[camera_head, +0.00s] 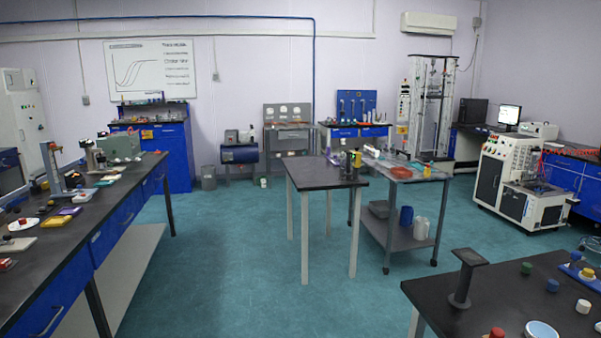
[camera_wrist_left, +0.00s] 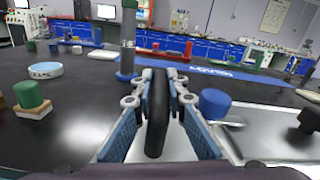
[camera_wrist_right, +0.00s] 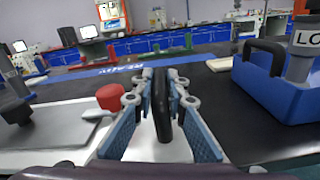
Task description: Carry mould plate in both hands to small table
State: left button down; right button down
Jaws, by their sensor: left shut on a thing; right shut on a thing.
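In the left wrist view my left gripper (camera_wrist_left: 157,85) is shut on an upright black handle (camera_wrist_left: 156,120). A silver plate (camera_wrist_left: 275,130), apparently the mould plate, extends to its right. In the right wrist view my right gripper (camera_wrist_right: 160,85) is shut on a similar black handle (camera_wrist_right: 162,110), with silver plate (camera_wrist_right: 60,133) showing to its left. I cannot tell if the plate touches the dark bench top. Neither gripper nor the plate is in the head view. A small dark-topped table (camera_head: 315,176) stands mid-room there, its top mostly clear.
A grey cart (camera_head: 408,175) with several items adjoins the small table's right side. A dark table (camera_head: 425,295) with a black pedestal (camera_head: 465,275) is at lower right. A long bench (camera_head: 60,250) runs along the left. Green floor (camera_head: 220,260) between is open. A blue tool tray (camera_wrist_right: 270,95) stands beside my right gripper.

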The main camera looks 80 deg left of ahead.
aim_at(307, 170)
jog(key=k+u, duration=0.35)
jog(key=u, duration=1.75)
jog(key=i+u, duration=0.1)
jog(key=u, duration=0.2)
jog(key=i+u, duration=0.1)
jog(key=u, duration=0.25)
jog(key=i+l, duration=0.2)
jog(key=i, duration=0.2)
jog(key=i+l, duration=0.25)
jog(key=i, duration=0.2)
jog(key=i+l, duration=0.2)
jog(key=i, duration=0.2)
jog(key=i+l, duration=0.2)
jog(key=i, duration=1.8)
jog(key=l, duration=0.1)
